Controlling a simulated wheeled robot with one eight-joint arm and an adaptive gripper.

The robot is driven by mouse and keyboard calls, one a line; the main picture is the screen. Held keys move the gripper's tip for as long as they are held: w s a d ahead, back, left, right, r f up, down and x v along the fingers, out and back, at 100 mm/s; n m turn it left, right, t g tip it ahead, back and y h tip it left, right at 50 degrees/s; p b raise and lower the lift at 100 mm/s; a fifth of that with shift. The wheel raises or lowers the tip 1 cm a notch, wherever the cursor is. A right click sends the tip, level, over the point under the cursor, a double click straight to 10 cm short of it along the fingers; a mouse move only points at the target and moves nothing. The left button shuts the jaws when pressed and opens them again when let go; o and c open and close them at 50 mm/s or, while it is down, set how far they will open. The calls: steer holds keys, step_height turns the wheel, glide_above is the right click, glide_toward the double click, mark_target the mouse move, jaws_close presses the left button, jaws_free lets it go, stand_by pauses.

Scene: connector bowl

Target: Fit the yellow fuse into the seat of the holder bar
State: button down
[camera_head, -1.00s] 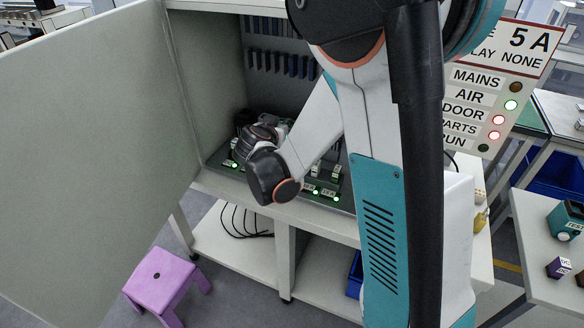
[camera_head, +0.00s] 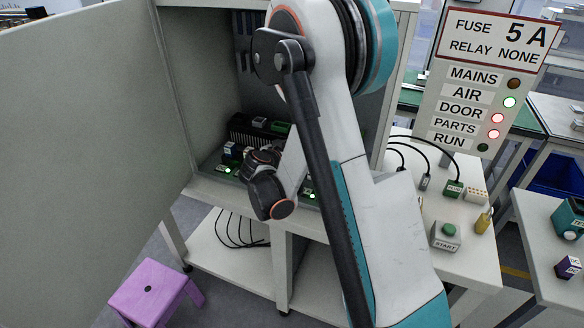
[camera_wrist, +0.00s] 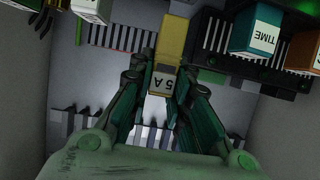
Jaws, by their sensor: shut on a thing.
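In the wrist view my gripper (camera_wrist: 164,76) is shut on the yellow fuse (camera_wrist: 172,38). The fuse points toward the top of the picture, over or against dark equipment in the cabinet. I cannot tell whether it touches a seat, and I cannot make out the holder bar clearly. In the head view my wrist and arm hide the gripper and the fuse, in front of the cabinet's board.
A teal TIME block (camera_wrist: 256,30) and an orange block (camera_wrist: 304,48) stand right of the fuse. A finned dark part (camera_wrist: 120,37) lies left. The open cabinet door (camera_head: 85,150) fills the left side. A START button box (camera_head: 446,236) and sign (camera_head: 492,80) stand right.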

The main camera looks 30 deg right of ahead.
steer(key=shift+f+b, duration=0.85)
steer(key=shift+f, duration=1.75)
steer(key=shift+f, duration=0.1)
steer(key=c, duration=1.5)
jaws_free()
steer(key=shift+r, duration=0.2)
steer(key=s+a+r+n+y+p, duration=0.1)
steer(key=s+a+r+n+y, duration=0.2)
steer(key=s+a+r, duration=0.3)
steer(key=s+a+r+n+y+p, duration=0.1)
steer(key=s+a+r+n+y, duration=0.3)
steer(key=s, duration=1)
steer(key=s+a+r+n+g+y+p, duration=0.1)
steer(key=s+a+r+n+y, duration=0.2)
steer(key=s+a+r, duration=0.5)
steer(key=shift+s+a+y, duration=0.2)
steer(key=shift+s+a, duration=0.2)
steer(key=shift+s, duration=0.4)
steer(key=shift+s+a+y, duration=0.2)
steer(key=shift+s+a, duration=0.15)
steer(key=shift+s, duration=0.4)
